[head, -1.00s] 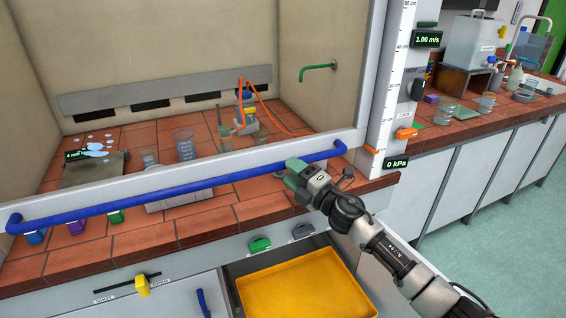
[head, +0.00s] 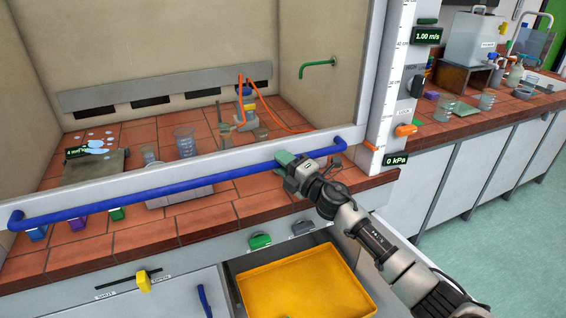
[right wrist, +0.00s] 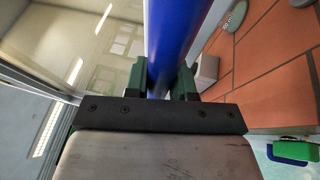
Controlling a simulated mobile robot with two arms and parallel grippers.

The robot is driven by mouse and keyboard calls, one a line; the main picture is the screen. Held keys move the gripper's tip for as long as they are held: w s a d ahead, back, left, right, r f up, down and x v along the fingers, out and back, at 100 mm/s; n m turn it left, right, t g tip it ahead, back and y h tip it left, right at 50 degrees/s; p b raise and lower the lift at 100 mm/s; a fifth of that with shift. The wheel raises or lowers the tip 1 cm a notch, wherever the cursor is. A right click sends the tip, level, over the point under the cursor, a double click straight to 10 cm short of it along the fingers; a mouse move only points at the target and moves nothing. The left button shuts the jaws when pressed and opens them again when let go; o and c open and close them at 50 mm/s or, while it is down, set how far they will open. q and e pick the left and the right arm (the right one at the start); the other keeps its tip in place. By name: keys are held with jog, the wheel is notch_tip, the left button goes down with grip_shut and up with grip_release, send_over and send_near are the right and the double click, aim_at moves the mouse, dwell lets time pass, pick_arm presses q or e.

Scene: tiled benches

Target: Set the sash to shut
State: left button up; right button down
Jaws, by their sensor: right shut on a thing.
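The sash is a large pane in a pale frame (head: 140,184) at the front of a fume cupboard. A long blue bar handle (head: 120,202) runs along its lower edge. The sash is partly raised, with a gap between its lower edge and the tiled worktop (head: 130,238). My right gripper (head: 283,160) is at the right part of the handle. In the right wrist view the blue bar (right wrist: 178,40) passes between the green fingers (right wrist: 162,78), which are shut on it. My left gripper is not in view.
Inside the cupboard stand a beaker (head: 185,142), a grey plate (head: 95,168) and a stand with orange tubing (head: 247,105). Below the worktop is an open drawer with a yellow tray (head: 305,285). A height scale (head: 395,75) and a 0 kPa display (head: 396,160) are at right.

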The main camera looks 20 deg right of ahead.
aim_at(283, 204)
notch_tip(283, 204, down, 11)
jog(key=b, duration=0.9)
jog(key=shift+r, duration=0.1)
jog(key=shift+s, duration=0.1)
jog(key=c, duration=1)
grip_release()
jog(key=shift+o, duration=0.2)
jog(key=shift+r, duration=0.1)
